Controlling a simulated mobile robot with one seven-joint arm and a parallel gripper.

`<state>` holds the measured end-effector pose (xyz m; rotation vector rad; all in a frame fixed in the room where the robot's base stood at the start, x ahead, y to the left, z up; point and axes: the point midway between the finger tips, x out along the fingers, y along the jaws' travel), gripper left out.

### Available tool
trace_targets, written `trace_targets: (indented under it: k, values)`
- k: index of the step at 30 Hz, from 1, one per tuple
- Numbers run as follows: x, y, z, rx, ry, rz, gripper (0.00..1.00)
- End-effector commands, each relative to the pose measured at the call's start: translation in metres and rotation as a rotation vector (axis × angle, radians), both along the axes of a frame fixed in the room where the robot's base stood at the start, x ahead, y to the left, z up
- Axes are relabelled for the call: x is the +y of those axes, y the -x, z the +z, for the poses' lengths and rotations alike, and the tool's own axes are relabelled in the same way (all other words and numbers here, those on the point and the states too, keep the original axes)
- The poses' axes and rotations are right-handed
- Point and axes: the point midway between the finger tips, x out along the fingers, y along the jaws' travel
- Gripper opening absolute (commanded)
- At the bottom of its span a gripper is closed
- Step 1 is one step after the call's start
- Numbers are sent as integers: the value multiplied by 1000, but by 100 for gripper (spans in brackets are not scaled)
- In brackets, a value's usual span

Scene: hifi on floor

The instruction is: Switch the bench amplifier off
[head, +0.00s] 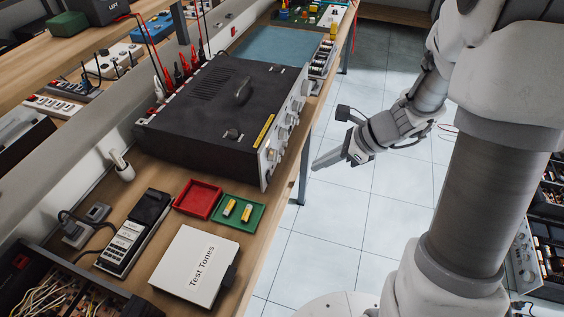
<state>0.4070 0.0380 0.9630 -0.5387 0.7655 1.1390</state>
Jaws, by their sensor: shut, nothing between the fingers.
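A large black box-shaped unit (215,115) with a pale front panel of knobs (284,126) sits on the wooden bench; it looks like the bench amplifier. A yellow label runs along its top front edge. The panel faces right, toward the aisle, and is seen at a steep angle, so I cannot make out a power switch or its position. My gripper (321,165) is shut and empty. It is over the floor beyond the bench edge, right of the panel and apart from it.
A red tray (187,200), a green tray (257,217) with two yellow-and-white cells, a "Test Tones" box (187,262) and a keypad device (124,244) lie on the near bench. Cables rise behind the unit. The tiled floor (336,235) right of the bench is open.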

Motion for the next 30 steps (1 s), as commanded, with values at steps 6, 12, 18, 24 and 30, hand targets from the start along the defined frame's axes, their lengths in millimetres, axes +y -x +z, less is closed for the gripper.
trace_targets:
  k: [6,12,18,24,30]
  values:
    - [-6,8,-2,10,21,-2,0]
    - [-8,9,-6,11,25,-2,0]
    - [-7,9,-6,10,24,-2,0]
    - [2,6,-19,11,23,1,0]
    - [25,-2,-51,15,23,1,0]
